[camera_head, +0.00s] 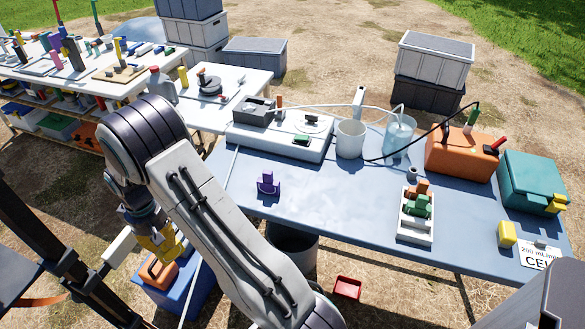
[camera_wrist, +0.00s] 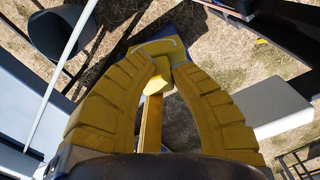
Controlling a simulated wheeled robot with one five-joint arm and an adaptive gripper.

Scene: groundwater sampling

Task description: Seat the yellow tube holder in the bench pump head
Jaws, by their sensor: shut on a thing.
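My gripper (camera_head: 163,240) hangs at the left of the blue table, low and outside its left edge, above a blue box. In the wrist view its yellow fingers (camera_wrist: 168,66) close on a yellow piece (camera_wrist: 156,83), which by colour looks like the yellow tube holder. The fingers hide part of it, and their like colour blurs its outline. The white bench pump (camera_head: 280,138) stands at the back left of the blue table, with a dark block and a round light part on top. I cannot tell clearly which part is the head or whether its seat is empty.
A purple holder (camera_head: 268,184) stands on the blue table (camera_head: 335,200). A white rack (camera_head: 415,235) holds green and orange pieces. A white cup (camera_head: 350,139), a clear beaker (camera_head: 399,136) and tubing are behind. Orange (camera_head: 450,156) and teal (camera_head: 522,178) cases stand right. The table's middle is clear.

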